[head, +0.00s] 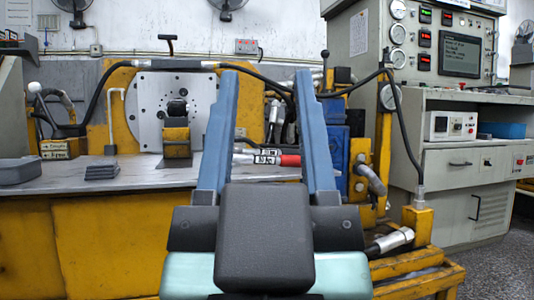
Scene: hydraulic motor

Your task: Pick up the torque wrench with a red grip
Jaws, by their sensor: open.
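The torque wrench (266,159) shows between my gripper's fingers in the head view. Its red grip (290,160) is at the right, close to the right finger, and a silver and black shaft with markings runs left from it. It looks to lie roughly level at the bench top. The left finger may hide its far end. My gripper (263,76) is open, with two long blue fingers pointing forward and nothing held. The wrench appears beyond the gripper body; I cannot tell the exact distance.
The yellow bench has a grey top (140,180) with dark flat blocks (102,171) at left. A plate-mounted motor (177,108) stands behind. Black hoses cross the back. A yellow fitting stand with a hose (418,215) and a grey control cabinet (455,200) stand at right.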

